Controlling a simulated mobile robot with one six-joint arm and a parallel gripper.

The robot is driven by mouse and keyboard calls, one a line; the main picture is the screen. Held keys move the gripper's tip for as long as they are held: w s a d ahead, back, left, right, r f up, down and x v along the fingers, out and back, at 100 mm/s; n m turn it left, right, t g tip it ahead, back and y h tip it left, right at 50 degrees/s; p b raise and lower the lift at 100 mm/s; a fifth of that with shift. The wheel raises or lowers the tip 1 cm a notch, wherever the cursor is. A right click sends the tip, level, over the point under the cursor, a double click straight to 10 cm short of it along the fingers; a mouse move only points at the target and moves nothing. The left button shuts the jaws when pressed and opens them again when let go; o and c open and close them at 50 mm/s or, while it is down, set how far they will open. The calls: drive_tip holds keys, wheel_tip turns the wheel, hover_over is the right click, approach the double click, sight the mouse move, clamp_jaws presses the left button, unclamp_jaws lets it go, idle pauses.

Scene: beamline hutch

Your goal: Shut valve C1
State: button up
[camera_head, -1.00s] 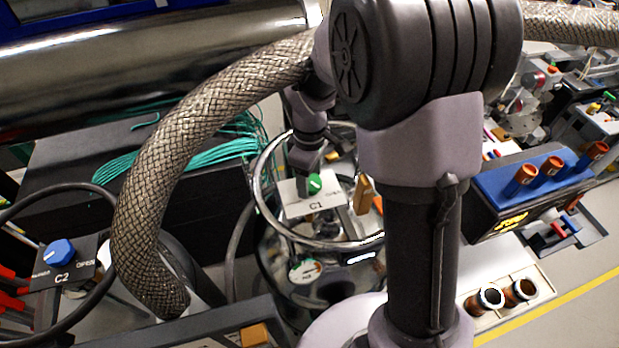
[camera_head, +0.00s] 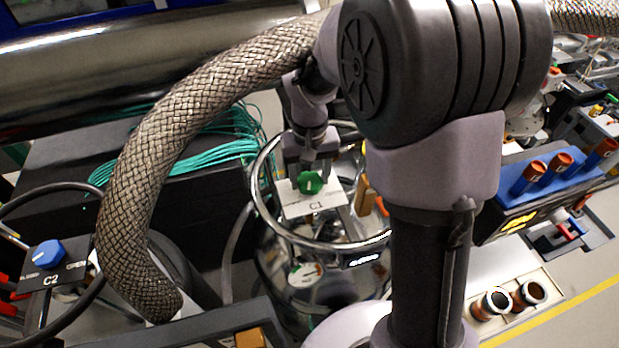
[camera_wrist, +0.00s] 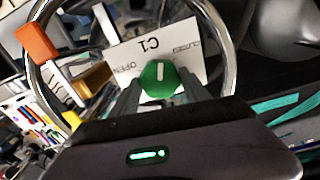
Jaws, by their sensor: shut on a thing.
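Valve C1's green knob (camera_head: 311,183) stands on a white plate (camera_head: 297,205) labelled C1, over the steel vessel. My gripper (camera_head: 309,170) reaches down on it from above. In the wrist view the knob (camera_wrist: 159,80) sits between the two fingers of my gripper (camera_wrist: 159,90), which are shut on it. The knob's white mark points up in that view, towards the C1 lettering, between the OPEN word at left and the CLOSED word at right on the plate (camera_wrist: 184,42). The lower part of the knob's sides is hidden by the fingers.
A round metal rail (camera_head: 262,217) rings the vessel around the plate. A braided hose (camera_head: 150,180) arches at left, and blue knob C2 (camera_head: 49,253) stands beyond it. An orange block (camera_wrist: 36,42) is on the rail. A blue rack (camera_head: 545,180) stands at right.

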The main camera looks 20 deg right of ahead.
sight(309, 180)
drive_tip(key=m+b, duration=0.1)
drive_tip(key=m, duration=0.3)
drive_tip(key=shift+m+b, duration=0.7)
drive_tip(key=shift+m, duration=0.9)
drive_tip(key=o, duration=1.4)
wheel_tip(309, 180, up, 18)
drive_tip(key=p, duration=0.4)
drive_tip(key=shift+f, duration=0.25)
